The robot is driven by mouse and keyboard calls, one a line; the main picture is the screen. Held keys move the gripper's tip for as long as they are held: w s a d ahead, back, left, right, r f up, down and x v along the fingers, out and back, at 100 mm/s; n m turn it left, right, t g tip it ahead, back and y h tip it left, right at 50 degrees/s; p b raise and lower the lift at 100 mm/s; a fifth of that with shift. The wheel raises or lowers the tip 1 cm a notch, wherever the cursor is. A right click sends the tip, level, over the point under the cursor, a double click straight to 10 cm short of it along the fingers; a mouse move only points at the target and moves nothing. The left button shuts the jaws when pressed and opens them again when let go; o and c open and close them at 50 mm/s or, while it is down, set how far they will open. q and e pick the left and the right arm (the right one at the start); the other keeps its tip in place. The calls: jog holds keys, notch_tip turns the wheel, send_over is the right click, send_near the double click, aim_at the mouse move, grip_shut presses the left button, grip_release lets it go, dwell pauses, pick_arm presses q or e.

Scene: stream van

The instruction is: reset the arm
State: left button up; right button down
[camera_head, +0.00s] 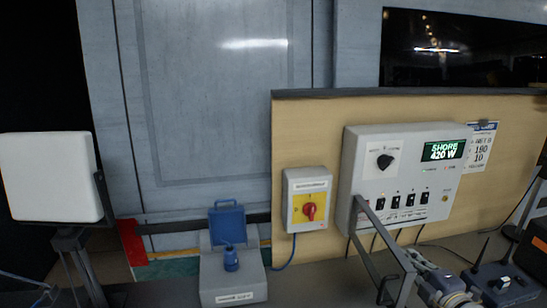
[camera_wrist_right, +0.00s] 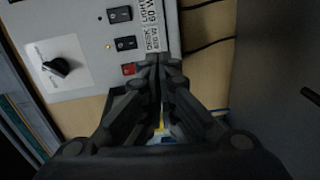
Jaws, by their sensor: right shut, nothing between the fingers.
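My right gripper (camera_head: 358,202) is shut and empty. Its long dark fingers reach up from the lower right to the lower left part of the grey control panel (camera_head: 350,150). In the right wrist view the closed fingertips (camera_wrist_right: 158,65) lie beside a small red switch (camera_wrist_right: 130,69) on this panel. I cannot tell whether they touch the panel. The panel carries a black knob (camera_head: 384,160), a row of dark switches (camera_head: 410,199) and a lit display (camera_head: 442,150) reading SHORE 420 W. My left gripper is not in view.
A white light panel (camera_head: 50,177) stands at far left. A dark device with antennas (camera_head: 500,283) sits at right.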

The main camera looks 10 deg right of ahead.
jog(key=s+a+f+m+g, duration=0.3)
jog(key=s+a+f+m, duration=0.1)
jog(key=s, duration=0.3)
jog(key=s+a+f+m+g+h, duration=0.1)
jog(key=s+a+f+m+g, duration=0.2)
jog(key=s+f, duration=0.4)
jog(key=s+a+f+m+g+h, duration=0.1)
jog(key=s+a+f+m+g, duration=0.2)
jog(key=s+a+f+m, duration=0.3)
jog(key=shift+s+a+f, duration=0.25)
jog(key=shift+s+a, duration=0.25)
jog(key=shift+s, duration=0.35)
jog(key=s+a+f+m+g+y, duration=0.15)
jog(key=s+a+m+g, duration=0.35)
jog(key=s, duration=0.6)
notch_tip(320, 180, down, 25)
jog(key=s+a+n, duration=0.1)
jog(key=n, duration=0.1)
jog(key=s+d+f+g, duration=0.1)
jog(key=s+d+f, duration=0.1)
jog(key=s+f, duration=1.4)
jog(key=shift+s+d+f+n+g, duration=0.3)
jog(key=shift+s+d+f+g, duration=0.1)
jog(key=shift+s, duration=0.2)
